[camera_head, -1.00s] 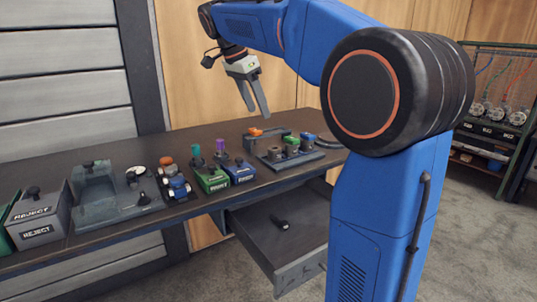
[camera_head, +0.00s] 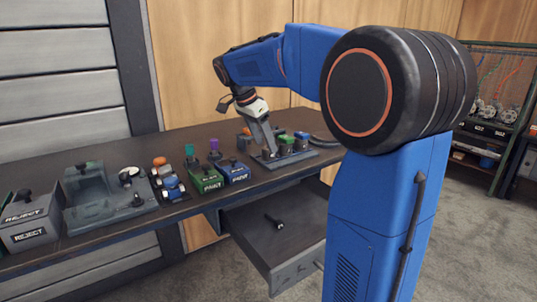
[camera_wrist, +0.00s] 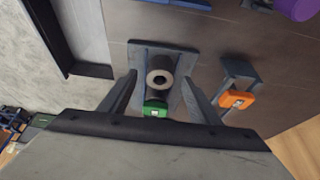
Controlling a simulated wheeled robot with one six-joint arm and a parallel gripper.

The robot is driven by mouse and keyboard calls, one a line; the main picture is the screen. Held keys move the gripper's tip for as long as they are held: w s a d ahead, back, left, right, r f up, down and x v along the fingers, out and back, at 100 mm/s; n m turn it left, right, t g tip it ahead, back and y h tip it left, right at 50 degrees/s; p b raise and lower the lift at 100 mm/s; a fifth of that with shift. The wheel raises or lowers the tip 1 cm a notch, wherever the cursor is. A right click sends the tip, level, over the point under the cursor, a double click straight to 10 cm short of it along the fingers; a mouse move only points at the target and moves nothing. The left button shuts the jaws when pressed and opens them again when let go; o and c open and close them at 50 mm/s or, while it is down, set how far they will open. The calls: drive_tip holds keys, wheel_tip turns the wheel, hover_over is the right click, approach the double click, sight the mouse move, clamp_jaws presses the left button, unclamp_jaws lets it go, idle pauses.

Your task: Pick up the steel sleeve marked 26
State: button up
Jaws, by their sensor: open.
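A grey steel sleeve (camera_wrist: 159,77) shows end-on as a ring with a dark hole in the wrist view. It sits on a grey plate (camera_wrist: 172,55) behind a green tag block (camera_wrist: 155,108). I cannot read a 26 on it. My gripper (camera_wrist: 162,82) is open, with one finger to the left and one to the right of the sleeve in the picture. Whether the fingers touch it or hang above it, I cannot tell. In the head view my gripper (camera_head: 268,150) points down at the fixture plate on the bench and hides part of it.
An orange-tagged holder (camera_wrist: 237,99) stands right of my right finger. In the head view, green and blue-topped pieces (camera_head: 288,142) stand just right of my gripper. Green and blue bins (camera_head: 206,180) and a reject box (camera_head: 30,222) are farther left. An open drawer (camera_head: 275,240) juts out below.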

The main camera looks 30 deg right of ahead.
sight(268, 153)
drive_tip(key=shift+x, duration=1.6)
clamp_jaws()
